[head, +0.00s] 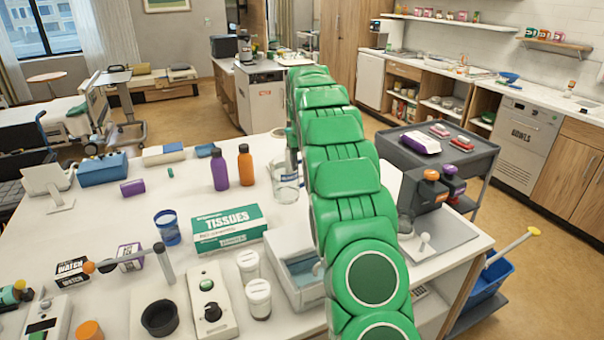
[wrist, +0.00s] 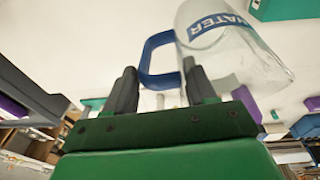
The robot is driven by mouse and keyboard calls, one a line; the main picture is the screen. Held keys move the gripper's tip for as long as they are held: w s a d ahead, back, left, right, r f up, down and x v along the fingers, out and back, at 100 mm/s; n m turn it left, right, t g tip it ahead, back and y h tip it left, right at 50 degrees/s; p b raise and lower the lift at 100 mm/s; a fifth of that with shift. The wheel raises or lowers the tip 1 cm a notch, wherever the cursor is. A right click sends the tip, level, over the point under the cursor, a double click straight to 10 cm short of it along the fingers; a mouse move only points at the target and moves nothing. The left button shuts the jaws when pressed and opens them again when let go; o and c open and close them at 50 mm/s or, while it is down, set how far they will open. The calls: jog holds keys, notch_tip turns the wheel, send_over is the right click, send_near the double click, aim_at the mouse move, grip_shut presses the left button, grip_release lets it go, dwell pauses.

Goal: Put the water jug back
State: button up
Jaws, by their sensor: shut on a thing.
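The water jug (wrist: 230,50) is clear, with a blue label reading WATER and a blue handle (wrist: 148,58). In the wrist view my gripper (wrist: 159,68) has its two dark fingers at the handle and is shut on it. In the head view the jug (head: 285,184) shows just left of my green arm, over the far part of the white table (head: 120,215). It looks about upright there, partly hidden by the arm. I cannot tell whether its base touches the table. My gripper is mostly hidden behind the arm in the head view.
Left of the jug stand an orange bottle (head: 246,166) and a purple bottle (head: 219,170). A green tissue box (head: 229,229) and a white-blue bin (head: 297,268) are nearer. A grey cart (head: 470,150) is beyond.

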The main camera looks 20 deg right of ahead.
jog(key=shift+w+d+f, duration=0.2)
jog(key=shift+w+f, duration=0.35)
jog(key=shift+f, duration=0.15)
jog(key=shift+w+d+f, duration=0.15)
jog(key=shift+w+f, duration=0.4)
jog(key=shift+f, duration=0.1)
jog(key=shift+w+f, duration=0.15)
jog(key=shift+f, duration=1.6)
jog(key=o, duration=1.5)
jog(key=shift+f, duration=0.15)
jog(key=shift+c, duration=0.2)
